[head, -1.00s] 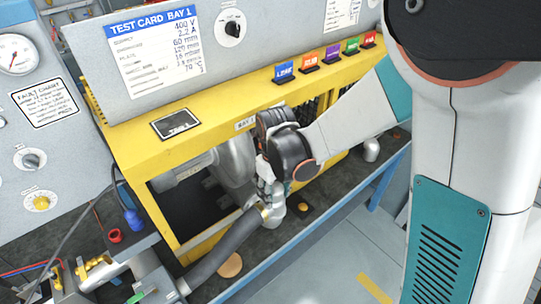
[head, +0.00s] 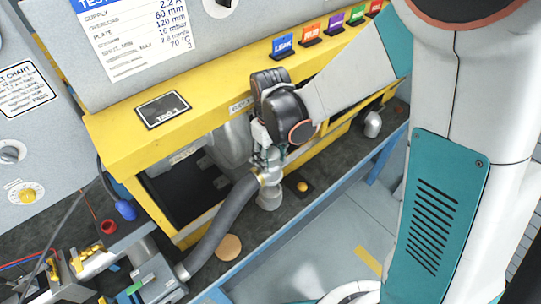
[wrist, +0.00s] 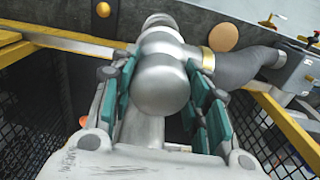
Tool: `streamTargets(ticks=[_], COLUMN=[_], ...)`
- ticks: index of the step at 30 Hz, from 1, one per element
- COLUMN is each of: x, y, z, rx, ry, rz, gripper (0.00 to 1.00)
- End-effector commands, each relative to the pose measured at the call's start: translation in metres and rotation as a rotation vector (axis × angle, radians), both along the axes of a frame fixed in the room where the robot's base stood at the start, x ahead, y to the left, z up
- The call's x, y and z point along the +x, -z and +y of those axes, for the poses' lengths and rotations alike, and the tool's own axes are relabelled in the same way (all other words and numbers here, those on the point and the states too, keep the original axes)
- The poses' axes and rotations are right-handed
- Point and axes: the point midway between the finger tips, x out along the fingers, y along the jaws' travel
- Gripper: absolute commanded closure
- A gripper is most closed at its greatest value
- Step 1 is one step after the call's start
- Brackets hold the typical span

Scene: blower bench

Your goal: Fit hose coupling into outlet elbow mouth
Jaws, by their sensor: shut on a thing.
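My gripper (wrist: 163,100) has its teal fingers closed on both sides of a rounded silver fitting, which I take as the hose coupling (wrist: 160,88). The grey hose (head: 225,215) rises from the lower left to a brass collar (head: 262,177) beside the silver parts; in the wrist view the hose (wrist: 245,65) comes in from the right. A silver elbow-like end (head: 269,198) hangs low below the gripper. Which silver part is the outlet elbow, and whether its mouth and the coupling are touching or seated, I cannot tell. The gripper's fingers are mostly hidden in the head view.
The yellow frame (head: 190,120) stands right behind the gripper, with the blower casing (head: 228,145) inside it. A yellow button (head: 302,187) and a tan disc (head: 229,247) lie on the dark bench. The bench's blue front edge (head: 350,190) is close by. Metal clamps (head: 155,278) stand lower left.

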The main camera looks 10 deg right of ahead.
Motion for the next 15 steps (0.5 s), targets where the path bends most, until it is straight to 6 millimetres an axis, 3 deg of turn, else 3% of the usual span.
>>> streamTargets(ticks=[15], x=[0.0], y=[0.039], z=[0.0], rx=[0.001], ry=[0.0], rz=[0.001], gripper=[0.9])
